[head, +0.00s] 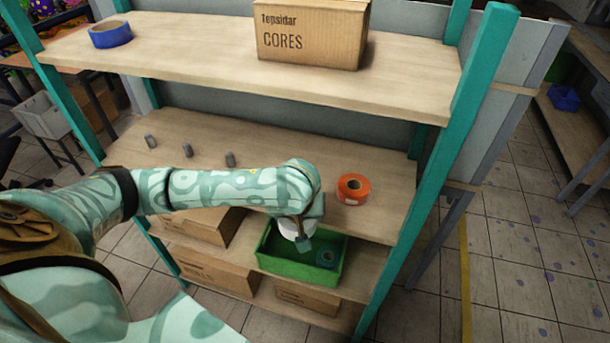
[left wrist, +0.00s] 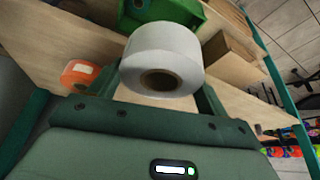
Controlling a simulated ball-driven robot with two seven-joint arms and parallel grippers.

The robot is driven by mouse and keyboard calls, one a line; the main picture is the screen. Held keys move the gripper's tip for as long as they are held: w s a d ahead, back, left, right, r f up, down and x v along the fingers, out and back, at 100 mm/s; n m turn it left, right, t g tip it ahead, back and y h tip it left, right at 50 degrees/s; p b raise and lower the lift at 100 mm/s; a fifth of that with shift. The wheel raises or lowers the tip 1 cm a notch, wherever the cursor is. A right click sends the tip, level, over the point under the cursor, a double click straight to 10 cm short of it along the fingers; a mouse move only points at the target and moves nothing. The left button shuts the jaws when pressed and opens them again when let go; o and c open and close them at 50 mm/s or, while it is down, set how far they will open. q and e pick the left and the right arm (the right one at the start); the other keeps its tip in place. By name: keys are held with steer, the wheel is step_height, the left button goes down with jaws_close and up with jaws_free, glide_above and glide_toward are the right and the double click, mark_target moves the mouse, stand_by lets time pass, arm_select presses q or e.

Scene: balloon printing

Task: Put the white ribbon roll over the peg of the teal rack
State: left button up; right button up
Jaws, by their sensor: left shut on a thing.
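My left gripper (head: 303,243) is shut on the white ribbon roll (head: 287,228), above the left part of a green bin on the lower shelf. In the left wrist view the white roll (left wrist: 160,45) sits between the fingers (left wrist: 158,80), its cardboard core facing the camera. The teal rack (head: 447,150) has three short grey pegs standing up from its middle shelf: a left one (head: 150,141), a middle one (head: 187,150) and a right one (head: 230,159). All three look bare. My right gripper is not in view.
The green bin (head: 290,270) holds a blue roll (head: 327,258). An orange roll (head: 353,188) lies at the middle shelf's right. Above are a blue roll (head: 110,34) and a cardboard "CORES" box (head: 310,35). The upper shelf (head: 200,50) overhangs the pegs. More boxes (head: 203,270) sit below.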

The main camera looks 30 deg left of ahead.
arm_select(q)
steer(key=w+a+b, duration=0.1)
steer(key=w+a, duration=0.1)
steer(key=w, duration=0.2)
steer(key=w+a+b, duration=0.2)
steer(key=w+a, duration=0.1)
steer(key=w, duration=0.2)
steer(key=w+a+b, duration=0.2)
steer(key=w, duration=0.2)
steer(key=shift+w+a+f, duration=0.2)
steer(key=shift+w+a, duration=0.1)
steer(key=shift+w, duration=0.05)
steer(key=shift+w+a+f, duration=0.1)
steer(key=shift+w, duration=0.05)
step_height(320, 180, down, 3)
steer(key=shift+f+b, duration=0.15)
steer(key=shift+b, duration=0.8)
steer(key=shift+p, duration=0.3)
steer(key=o, duration=1)
steer(key=shift+o, duration=0.2)
